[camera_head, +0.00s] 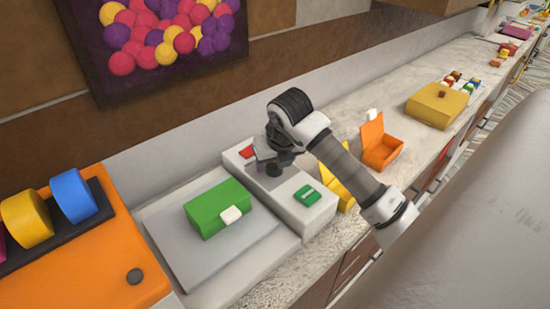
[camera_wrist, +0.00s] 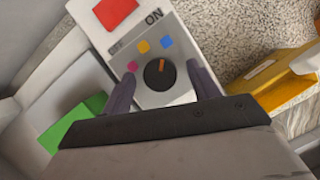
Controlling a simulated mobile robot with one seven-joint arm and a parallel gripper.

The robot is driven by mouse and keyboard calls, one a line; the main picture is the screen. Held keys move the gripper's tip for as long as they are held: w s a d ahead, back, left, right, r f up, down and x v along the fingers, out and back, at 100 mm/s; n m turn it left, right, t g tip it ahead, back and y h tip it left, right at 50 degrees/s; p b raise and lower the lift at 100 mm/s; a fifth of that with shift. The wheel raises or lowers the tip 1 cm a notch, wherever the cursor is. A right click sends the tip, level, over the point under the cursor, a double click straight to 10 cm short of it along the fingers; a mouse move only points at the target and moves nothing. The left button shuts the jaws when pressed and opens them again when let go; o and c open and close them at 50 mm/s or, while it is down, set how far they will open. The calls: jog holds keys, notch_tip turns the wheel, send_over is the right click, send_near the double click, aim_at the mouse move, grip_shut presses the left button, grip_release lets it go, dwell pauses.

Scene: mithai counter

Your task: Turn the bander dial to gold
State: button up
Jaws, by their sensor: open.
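The bander, a white box (camera_head: 318,222), carries a round black dial (camera_wrist: 155,84) with an orange pointer line. The pointer points up the panel, toward the blue square (camera_wrist: 167,42). The gold square (camera_wrist: 144,46) is left of that, and the pink square (camera_wrist: 132,66) is lower left. My gripper (camera_wrist: 160,71) is open, with one dark finger on each side of the dial and a visible gap to it in the picture. I cannot tell whether the fingertips reach down to dial height. In the head view my gripper (camera_head: 272,166) hangs over the bander and mostly hides the dial.
A red switch (camera_wrist: 115,12) lies beyond the dial near ON and OFF lettering. A green box (camera_head: 215,205) sits on a grey plate left of the bander. A yellow object (camera_head: 338,190) and an open orange box (camera_head: 380,145) stand right. An orange unit (camera_head: 90,270) is far left.

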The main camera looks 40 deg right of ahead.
jog(key=shift+f, duration=0.1)
jog(key=c, duration=1)
jog(key=shift+o, duration=0.2)
